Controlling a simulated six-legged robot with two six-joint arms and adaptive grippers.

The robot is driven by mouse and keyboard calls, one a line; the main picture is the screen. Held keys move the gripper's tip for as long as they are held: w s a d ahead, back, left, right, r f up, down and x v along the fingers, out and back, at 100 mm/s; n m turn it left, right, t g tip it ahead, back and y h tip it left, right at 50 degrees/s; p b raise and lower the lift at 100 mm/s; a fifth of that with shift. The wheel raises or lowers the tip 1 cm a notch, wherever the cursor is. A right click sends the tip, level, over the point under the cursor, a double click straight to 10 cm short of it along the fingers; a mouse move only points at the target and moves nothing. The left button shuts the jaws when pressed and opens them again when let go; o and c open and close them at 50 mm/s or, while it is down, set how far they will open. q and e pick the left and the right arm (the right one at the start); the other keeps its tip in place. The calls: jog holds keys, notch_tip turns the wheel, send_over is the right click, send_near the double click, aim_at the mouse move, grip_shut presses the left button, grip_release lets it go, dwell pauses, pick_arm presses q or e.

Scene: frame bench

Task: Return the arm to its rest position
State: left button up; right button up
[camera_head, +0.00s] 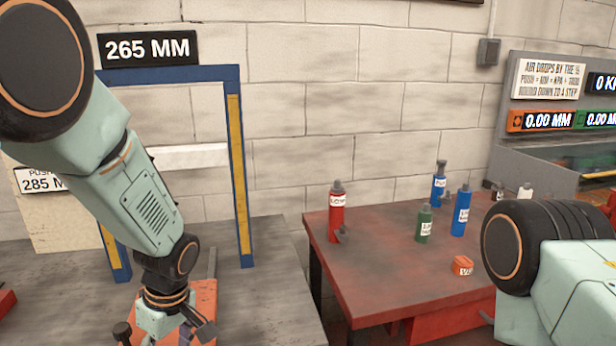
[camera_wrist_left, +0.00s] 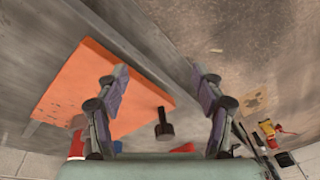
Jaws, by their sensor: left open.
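My left arm (camera_head: 150,205) comes in from the left in the head view and reaches down to the grey bench. My left gripper (camera_head: 165,332) is at the lower edge of that view, at the orange plate (camera_head: 205,300), and is partly cut off. In the left wrist view the two fingers of my left gripper (camera_wrist_left: 160,78) stand apart with nothing held between them. The orange plate (camera_wrist_left: 75,88) lies beyond and beside the left finger. A dark knob (camera_wrist_left: 163,126) shows between the fingers, lower down. My right arm (camera_head: 560,270) shows at the right, but its gripper is out of view.
A blue and yellow frame (camera_head: 240,170) stands on the grey bench (camera_head: 275,285), close to my left arm. A red table (camera_head: 375,265) to the right carries a red bottle (camera_head: 337,215), a green bottle (camera_head: 424,224), blue bottles (camera_head: 461,212) and an orange cap (camera_head: 462,265).

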pick_arm(q)
jog(key=s+d+f+m+h, duration=0.2)
jog(key=s+f+m, duration=0.4)
jog(key=s+f, duration=0.8)
jog(key=s+f+m, duration=0.2)
jog(key=s+m, duration=0.1)
jog(key=s, duration=0.4)
jog(key=s+f+m, duration=0.2)
jog(key=s+m, duration=0.1)
jog(key=s, duration=0.4)
jog(key=shift+a+f, duration=0.35)
jog(key=shift+a, duration=0.05)
jog(key=shift+s, duration=0.15)
